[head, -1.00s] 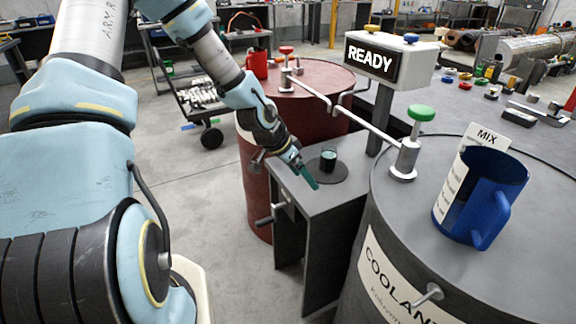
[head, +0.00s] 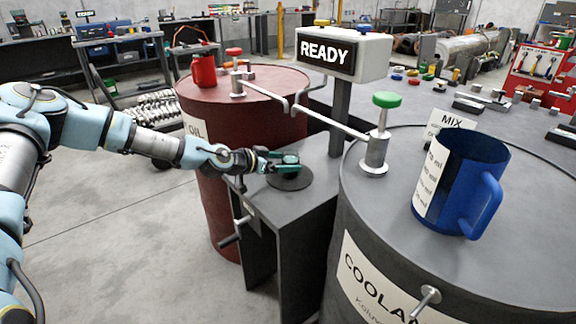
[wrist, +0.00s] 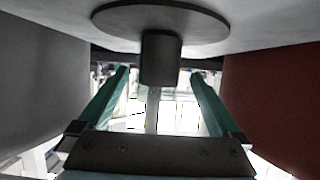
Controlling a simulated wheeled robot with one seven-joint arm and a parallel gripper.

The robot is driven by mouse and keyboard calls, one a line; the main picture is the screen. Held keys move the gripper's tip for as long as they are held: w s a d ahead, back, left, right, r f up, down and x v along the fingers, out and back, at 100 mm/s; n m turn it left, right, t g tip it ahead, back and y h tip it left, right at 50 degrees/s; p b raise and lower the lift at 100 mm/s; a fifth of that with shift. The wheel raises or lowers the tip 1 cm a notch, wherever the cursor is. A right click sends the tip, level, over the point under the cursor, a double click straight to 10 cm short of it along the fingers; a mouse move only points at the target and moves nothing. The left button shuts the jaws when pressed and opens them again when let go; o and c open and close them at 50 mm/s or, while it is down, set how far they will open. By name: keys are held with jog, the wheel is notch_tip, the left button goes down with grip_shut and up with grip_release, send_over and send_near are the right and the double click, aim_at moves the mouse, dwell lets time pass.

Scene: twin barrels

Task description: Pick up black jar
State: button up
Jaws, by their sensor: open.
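The black jar (wrist: 161,60) is a small dark cylinder on a round dark disc (head: 290,179), which lies on the grey stand between two barrels. The wrist view appears upside down, with the disc (wrist: 205,21) above the jar. My gripper (head: 283,162) reaches in level from the left, just over the disc. Its teal fingers largely hide the jar in the head view. In the wrist view my gripper (wrist: 160,75) is open, with the jar in line between the fingertips. A gap shows on each side of the jar.
A red barrel (head: 222,130) stands behind the stand and a grey coolant barrel (head: 375,215) to its right. A READY sign (head: 343,55) on a post rises behind the disc. A blue mug (head: 465,185) and green-capped valve (head: 383,135) top the coolant barrel.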

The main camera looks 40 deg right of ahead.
aim_at(298, 162)
jog(key=shift+p+x, duration=0.9)
jog(key=shift+x, duration=1.9)
jog(key=shift+s, duration=0.15)
jog(key=shift+c, duration=0.2)
grip_shut()
